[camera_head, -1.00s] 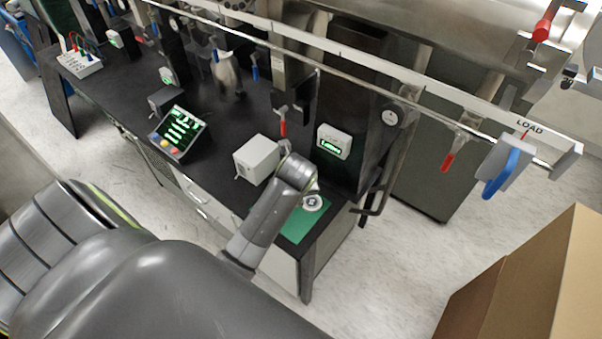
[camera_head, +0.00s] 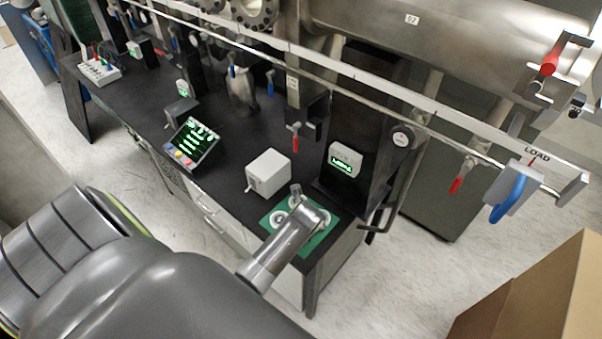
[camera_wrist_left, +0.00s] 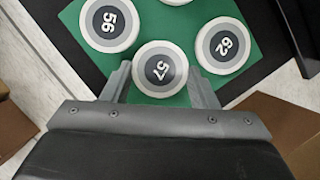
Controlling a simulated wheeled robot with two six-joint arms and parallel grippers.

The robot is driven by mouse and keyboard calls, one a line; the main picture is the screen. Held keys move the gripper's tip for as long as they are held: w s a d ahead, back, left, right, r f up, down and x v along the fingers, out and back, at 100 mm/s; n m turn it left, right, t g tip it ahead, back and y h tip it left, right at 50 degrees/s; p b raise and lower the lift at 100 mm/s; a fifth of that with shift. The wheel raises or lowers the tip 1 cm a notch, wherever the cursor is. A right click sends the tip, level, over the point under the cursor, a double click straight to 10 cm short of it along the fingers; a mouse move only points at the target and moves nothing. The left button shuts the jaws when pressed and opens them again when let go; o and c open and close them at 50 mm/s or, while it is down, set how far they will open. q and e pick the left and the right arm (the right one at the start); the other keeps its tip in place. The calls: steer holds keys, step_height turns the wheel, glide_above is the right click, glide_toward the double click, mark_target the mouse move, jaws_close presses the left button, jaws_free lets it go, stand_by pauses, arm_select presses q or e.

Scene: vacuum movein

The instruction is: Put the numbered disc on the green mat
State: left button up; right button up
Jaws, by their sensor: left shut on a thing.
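The numbered disc "57" (camera_wrist_left: 158,69), pale with a grey ring and dark centre, is between the two fingers of my left gripper (camera_wrist_left: 162,78), which is shut on it. The green mat (camera_wrist_left: 254,62) lies behind it in the left wrist view. Whether disc 57 touches the mat or is just above it, I cannot tell. Discs "56" (camera_wrist_left: 111,24) and "62" (camera_wrist_left: 223,46) are on the mat beside it. In the head view the mat (camera_head: 301,246) is at the near right end of the black bench, and my left wrist covers part of it. My right gripper is not in view.
A white box (camera_head: 268,172) stands just behind the mat. A dark post with a lit green display (camera_head: 344,160) rises at the right. A control panel (camera_head: 192,143) is further left on the bench. A cardboard box (camera_head: 545,290) stands at the lower right.

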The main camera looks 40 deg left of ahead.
arm_select(q)
steer(key=o, duration=0.6)
steer(key=shift+f, duration=0.1)
steer(key=shift+o, duration=0.7)
steer(key=shift+v, duration=0.8)
steer(key=b+v, duration=0.1)
steer(key=v, duration=0.9)
steer(key=shift+r, duration=0.35)
